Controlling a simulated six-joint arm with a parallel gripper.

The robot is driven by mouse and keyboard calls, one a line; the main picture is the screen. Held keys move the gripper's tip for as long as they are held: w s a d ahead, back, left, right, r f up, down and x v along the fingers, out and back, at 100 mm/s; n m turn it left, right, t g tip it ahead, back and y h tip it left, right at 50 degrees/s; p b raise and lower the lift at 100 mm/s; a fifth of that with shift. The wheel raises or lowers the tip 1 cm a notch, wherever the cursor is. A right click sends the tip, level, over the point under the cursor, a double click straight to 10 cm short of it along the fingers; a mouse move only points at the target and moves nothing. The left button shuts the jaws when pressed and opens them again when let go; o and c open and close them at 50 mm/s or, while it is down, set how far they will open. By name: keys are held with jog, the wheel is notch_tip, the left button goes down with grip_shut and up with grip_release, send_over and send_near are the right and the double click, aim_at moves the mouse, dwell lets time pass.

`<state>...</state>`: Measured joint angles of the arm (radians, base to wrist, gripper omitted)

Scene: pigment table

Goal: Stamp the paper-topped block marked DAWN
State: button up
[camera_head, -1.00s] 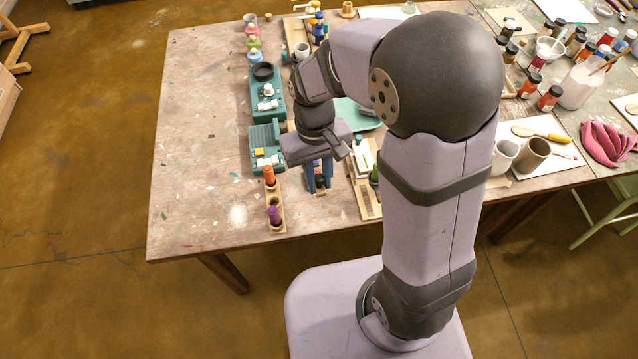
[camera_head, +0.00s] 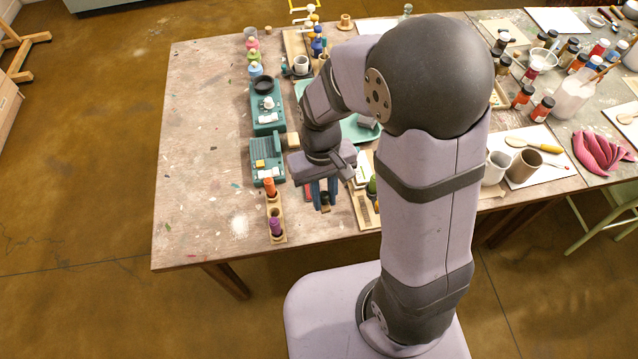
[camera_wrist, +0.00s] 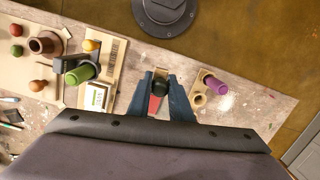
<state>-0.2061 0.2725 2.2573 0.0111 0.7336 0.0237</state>
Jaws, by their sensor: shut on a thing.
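My gripper (camera_wrist: 160,88) points down with its blue fingers shut on a small dark-topped piece (camera_wrist: 160,86) with a tan edge, which looks like a stamp. In the head view my gripper (camera_head: 324,196) is just right of the wooden stamp holder (camera_head: 281,238). The holder carries an orange-handled stamp (camera_head: 269,187) and a purple-handled stamp (camera_head: 276,227), with an open hole between them. A red patch (camera_wrist: 154,107) shows between the fingers in the wrist view. A small white-topped block (camera_wrist: 97,97) lies to the left. I cannot read DAWN on anything; the underside of the held piece is hidden.
A wooden board (camera_wrist: 118,60) with a green-handled piece (camera_wrist: 80,74) is close left of my fingers in the wrist view. Teal devices (camera_head: 267,148) and a teal tray (camera_head: 352,132) stand farther back.

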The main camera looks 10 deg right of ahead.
jog(key=shift+s+d+r+p, duration=0.2)
jog(key=shift+r+p, duration=0.1)
jog(key=shift+p, duration=0.55)
jog(key=w+a+f+p, duration=0.1)
jog(key=w+f, duration=0.1)
jog(key=w, duration=0.8)
jog(key=shift+a+f, duration=0.2)
jog(key=shift+f, duration=0.2)
jog(key=shift+f, duration=0.15)
jog(key=shift+f+b, duration=2.5)
jog(key=shift+f, duration=0.35)
jog(key=shift+f, duration=0.55)
notch_tip(320, 180, up, 7)
jog(key=p, duration=0.6)
